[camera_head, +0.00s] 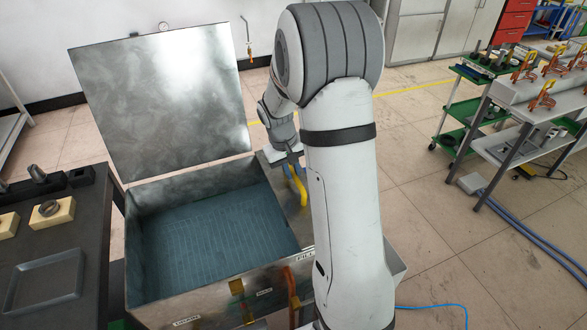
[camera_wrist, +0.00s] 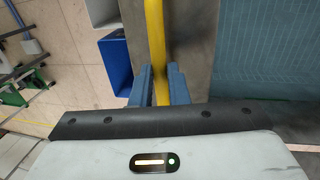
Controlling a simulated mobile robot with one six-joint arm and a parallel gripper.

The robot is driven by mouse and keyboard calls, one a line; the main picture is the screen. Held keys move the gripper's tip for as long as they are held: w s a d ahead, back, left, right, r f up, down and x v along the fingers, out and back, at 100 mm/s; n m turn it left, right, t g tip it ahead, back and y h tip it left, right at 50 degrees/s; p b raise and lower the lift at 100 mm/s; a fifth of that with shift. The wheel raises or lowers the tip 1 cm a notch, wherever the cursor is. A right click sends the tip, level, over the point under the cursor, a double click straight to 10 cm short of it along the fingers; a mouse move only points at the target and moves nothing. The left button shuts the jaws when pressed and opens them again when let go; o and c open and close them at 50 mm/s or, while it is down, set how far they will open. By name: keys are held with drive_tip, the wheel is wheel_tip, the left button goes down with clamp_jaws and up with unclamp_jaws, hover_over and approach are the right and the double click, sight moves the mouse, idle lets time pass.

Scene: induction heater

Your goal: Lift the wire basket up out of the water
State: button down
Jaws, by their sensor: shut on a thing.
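The open metal tank (camera_head: 190,187) holds blue water (camera_head: 215,225). The wire basket (camera_head: 205,240) shows as a faint grid in the water, and the grid is also at the right of the wrist view (camera_wrist: 265,50). A yellow bar (camera_head: 298,185) stands at the tank's right side, partly hidden by my arm. In the wrist view my gripper (camera_wrist: 159,75) is shut on this yellow bar (camera_wrist: 154,35), with one blue finger on each side. In the head view my gripper (camera_head: 287,158) is small and partly hidden. How the bar joins the basket is hidden.
The tank's metal lid (camera_head: 160,105) stands raised at the back. A dark table (camera_head: 85,225) with a grey tray (camera_head: 45,280) and parts is at the left. A blue bin (camera_wrist: 115,62) is beside the bar. Carts and a workbench (camera_head: 545,105) are at the right, with open floor between.

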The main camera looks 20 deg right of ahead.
drive_tip(key=shift+d, duration=0.15)
drive_tip(key=shift+r, duration=0.15)
wheel_tip(320, 180, up, 18)
drive_tip(key=p, duration=0.8)
drive_tip(key=shift+w+r+p, duration=0.15)
drive_tip(key=shift+p, duration=0.15)
